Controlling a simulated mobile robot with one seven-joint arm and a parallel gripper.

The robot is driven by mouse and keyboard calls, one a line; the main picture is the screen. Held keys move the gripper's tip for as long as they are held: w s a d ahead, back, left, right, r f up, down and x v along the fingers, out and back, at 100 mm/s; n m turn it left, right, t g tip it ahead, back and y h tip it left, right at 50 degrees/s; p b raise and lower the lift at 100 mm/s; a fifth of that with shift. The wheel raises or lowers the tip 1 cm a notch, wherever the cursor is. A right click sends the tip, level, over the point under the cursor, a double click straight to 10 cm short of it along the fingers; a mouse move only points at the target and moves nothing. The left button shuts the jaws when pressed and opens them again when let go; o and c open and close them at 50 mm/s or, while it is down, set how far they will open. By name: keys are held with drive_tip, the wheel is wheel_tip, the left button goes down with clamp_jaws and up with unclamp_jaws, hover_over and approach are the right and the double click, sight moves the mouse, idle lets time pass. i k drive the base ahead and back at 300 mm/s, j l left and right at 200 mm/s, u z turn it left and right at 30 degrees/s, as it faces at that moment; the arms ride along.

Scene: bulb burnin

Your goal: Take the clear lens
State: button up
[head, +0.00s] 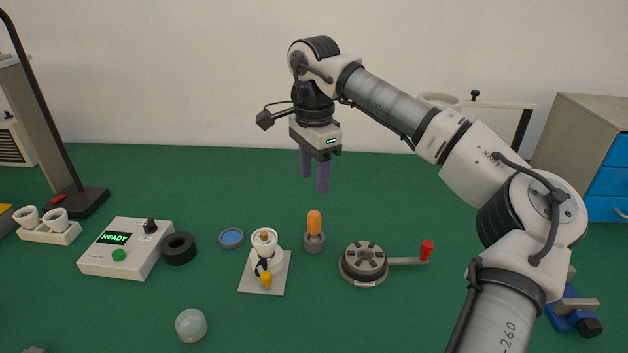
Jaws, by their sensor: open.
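The clear lens (191,325) is a small translucent dome with a reddish lower rim. It rests on the green table near the front, left of centre, with nothing touching it.
A white fixture with a yellow lever (265,261) stands behind and right of the lens. Nearby are a black ring (179,249), blue-topped disc (231,238), orange-handled tool (314,231), round indexer with red-knobbed arm (364,264) and READY box (126,247). Table around the lens is clear.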

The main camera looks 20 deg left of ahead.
sight(191, 324)
drive_tip(key=u, duration=1.2)
drive_tip(key=k+j, duration=0.1)
drive_tip(key=k, duration=0.85)
drive_tip(key=j+z, duration=0.05)
